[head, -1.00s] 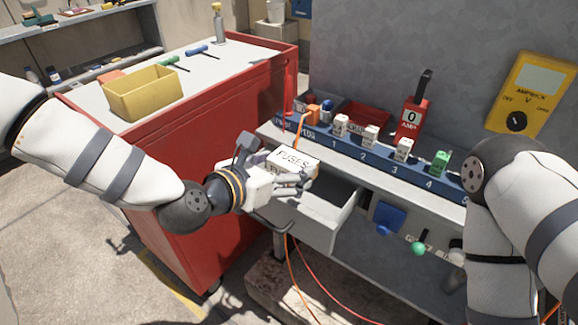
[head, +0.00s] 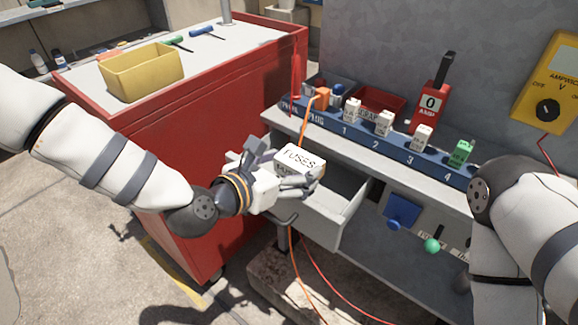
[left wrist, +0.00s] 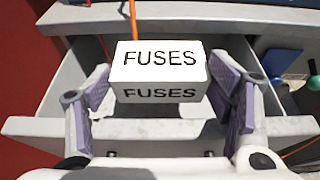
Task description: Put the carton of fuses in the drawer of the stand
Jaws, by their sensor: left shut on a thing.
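The white carton of fuses (head: 299,160), marked FUSES, is held by my left gripper (head: 290,182). In the left wrist view the carton (left wrist: 158,75) sits between the two fingers of my left gripper (left wrist: 165,108), label facing the camera. The drawer (head: 350,215) of the grey stand (head: 425,195) is pulled open. The carton is over the drawer opening, in front of the stand's top; its exact height above the drawer is hard to tell. The drawer's front panel (left wrist: 160,137) crosses below the carton in the wrist view. My right gripper is out of view.
A red cabinet (head: 205,125) with a yellow bin (head: 142,72) stands left of the stand. Small numbered blocks, an orange plug (head: 322,98) and a red meter (head: 430,103) line the stand's top. Orange and red cords hang below the drawer.

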